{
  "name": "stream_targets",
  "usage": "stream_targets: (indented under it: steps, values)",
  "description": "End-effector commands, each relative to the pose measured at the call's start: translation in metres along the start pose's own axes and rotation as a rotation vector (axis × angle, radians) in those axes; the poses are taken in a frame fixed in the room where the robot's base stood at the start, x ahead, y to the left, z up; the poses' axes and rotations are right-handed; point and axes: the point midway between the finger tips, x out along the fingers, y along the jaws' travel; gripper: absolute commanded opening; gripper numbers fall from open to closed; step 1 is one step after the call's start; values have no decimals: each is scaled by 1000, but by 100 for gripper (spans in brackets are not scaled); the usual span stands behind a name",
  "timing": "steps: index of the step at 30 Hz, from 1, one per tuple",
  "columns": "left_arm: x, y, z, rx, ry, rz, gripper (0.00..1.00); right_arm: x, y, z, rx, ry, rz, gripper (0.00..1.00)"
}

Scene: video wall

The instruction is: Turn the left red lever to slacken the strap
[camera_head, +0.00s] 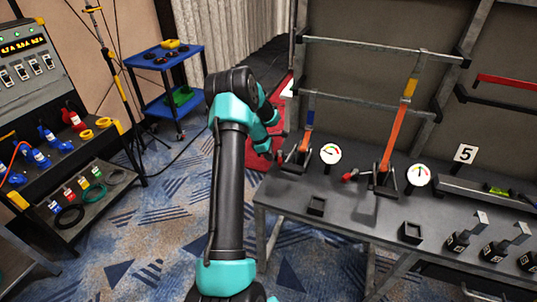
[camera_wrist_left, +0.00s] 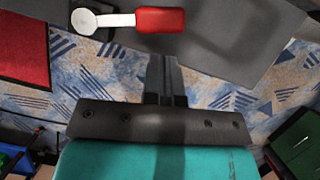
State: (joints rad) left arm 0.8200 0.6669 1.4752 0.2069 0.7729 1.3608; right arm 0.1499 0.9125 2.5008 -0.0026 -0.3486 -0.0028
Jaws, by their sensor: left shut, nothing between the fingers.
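In the wrist view a red lever grip (camera_wrist_left: 160,20) sits on a pale metal arm with a round end at its left. My left gripper (camera_wrist_left: 162,60) is shut and empty, its fingertips just short of the red grip in that picture; contact cannot be told. In the head view my left gripper (camera_head: 284,134) is small, beside the left ratchet (camera_head: 297,156) at the bench's left end. The left strap (camera_head: 310,117) runs up from that ratchet. Another red lever (camera_head: 350,176) shows beside the right ratchet (camera_head: 383,178). My right gripper is out of view.
The grey bench (camera_head: 340,226) carries a left gauge (camera_head: 330,153), a right gauge (camera_head: 418,174), small square holders and a number 5 sign (camera_head: 465,153). An orange strap (camera_head: 397,130) rises from the right ratchet. A blue cart (camera_head: 165,57) and a plug panel stand left.

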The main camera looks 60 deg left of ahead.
Motion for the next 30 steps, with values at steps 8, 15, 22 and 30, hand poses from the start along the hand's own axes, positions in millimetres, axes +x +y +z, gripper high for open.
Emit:
stream_targets:
  steps: [8,15,22,30]
  values:
    - [-2,9,-4,1,0,0,0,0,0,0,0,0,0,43]
    - [-2,11,-5,2,0,-1,0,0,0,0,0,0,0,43]
    - [-3,10,-7,2,0,-1,0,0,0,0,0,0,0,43]
    - [-11,8,-27,7,1,-2,0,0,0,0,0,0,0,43]
